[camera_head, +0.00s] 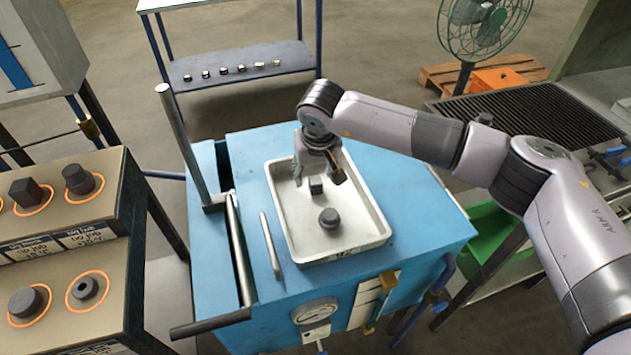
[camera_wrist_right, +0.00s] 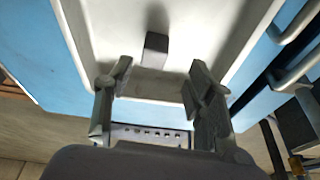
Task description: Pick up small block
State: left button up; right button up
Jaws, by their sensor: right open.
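The small block (camera_head: 316,186) is a dark grey cube in the white tray (camera_head: 376,229) on the blue furnace table. In the right wrist view the small block (camera_wrist_right: 155,50) lies just beyond the fingertips, between their lines and not touched by them. My right gripper (camera_head: 318,182) is over the far part of the tray, pointing down, with its fingers apart and nothing between them. Both of its fingers show in the right wrist view (camera_wrist_right: 158,72). My left gripper is not in view.
A dark round billet (camera_head: 329,218) stands in the tray nearer the front. A metal rod (camera_head: 271,245) lies left of the tray. A tall lever (camera_head: 180,145) rises at the table's left. A stand with ringed dark pieces (camera_head: 70,240) is at left. A fan (camera_head: 484,25) stands behind.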

aim_at(316, 180)
jog(key=shift+f, duration=0.25)
jog(key=shift+w+f, duration=0.1)
jog(key=shift+f, duration=0.1)
jog(key=x, duration=0.1)
jog(key=p+x, duration=0.1)
jog(key=x, duration=0.2)
jog(key=shift+w+d+f+p, duration=0.2)
jog(key=shift+d+p, duration=0.15)
jog(key=shift+f, duration=0.25)
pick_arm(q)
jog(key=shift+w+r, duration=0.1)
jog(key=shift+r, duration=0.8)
pick_arm(e)
jog(key=shift+c, duration=0.4)
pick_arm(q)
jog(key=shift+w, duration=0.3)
pick_arm(e)
grip_shut()
jog(key=shift+w, duration=0.1)
